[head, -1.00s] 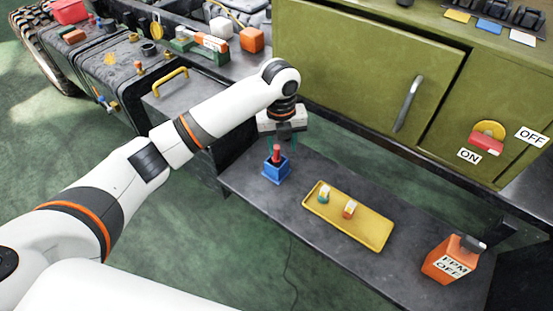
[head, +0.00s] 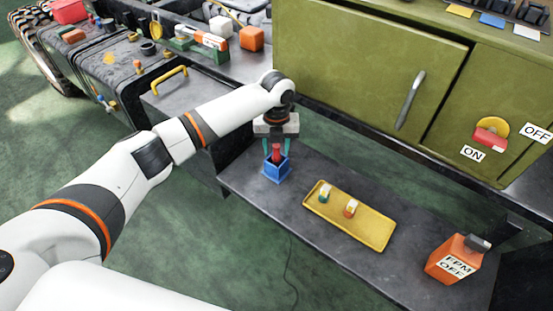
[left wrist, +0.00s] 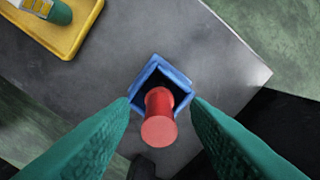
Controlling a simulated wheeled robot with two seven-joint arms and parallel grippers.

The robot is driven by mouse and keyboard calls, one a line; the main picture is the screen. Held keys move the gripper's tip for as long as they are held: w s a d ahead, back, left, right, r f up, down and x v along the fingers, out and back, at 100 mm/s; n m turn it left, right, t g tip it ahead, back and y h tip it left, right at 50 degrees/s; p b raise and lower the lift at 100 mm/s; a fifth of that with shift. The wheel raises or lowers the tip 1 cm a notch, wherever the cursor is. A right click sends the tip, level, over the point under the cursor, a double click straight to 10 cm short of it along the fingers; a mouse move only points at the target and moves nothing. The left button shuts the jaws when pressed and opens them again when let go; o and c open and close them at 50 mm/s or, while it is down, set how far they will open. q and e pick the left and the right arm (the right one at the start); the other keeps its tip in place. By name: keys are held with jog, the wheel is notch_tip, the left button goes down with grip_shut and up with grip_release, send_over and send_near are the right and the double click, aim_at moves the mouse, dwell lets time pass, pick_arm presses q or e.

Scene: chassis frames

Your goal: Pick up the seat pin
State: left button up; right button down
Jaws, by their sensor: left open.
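The seat pin looks to be the red pin (head: 276,151) standing in a blue square holder (head: 276,172) on the dark shelf. In the left wrist view the red pin (left wrist: 159,118) rises out of the open blue holder (left wrist: 148,78), its round end facing the camera. My left gripper (head: 277,153) points down over the holder, its green fingers on either side of the pin. In the left wrist view the fingers (left wrist: 160,112) are apart, with gaps between them and the pin. My right gripper is not in view.
A yellow tray (head: 376,240) with two small capped pieces lies right of the holder. An orange box marked EPM OFF (head: 455,260) stands at the shelf's right end. The green cabinet (head: 350,60) rises behind. The shelf between holder and tray is clear.

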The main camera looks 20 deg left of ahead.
aim_at(277, 159)
pick_arm(q)
notch_tip(277, 159, down, 2)
jog(key=shift+f, duration=0.15)
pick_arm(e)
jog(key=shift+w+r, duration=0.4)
pick_arm(q)
grip_shut()
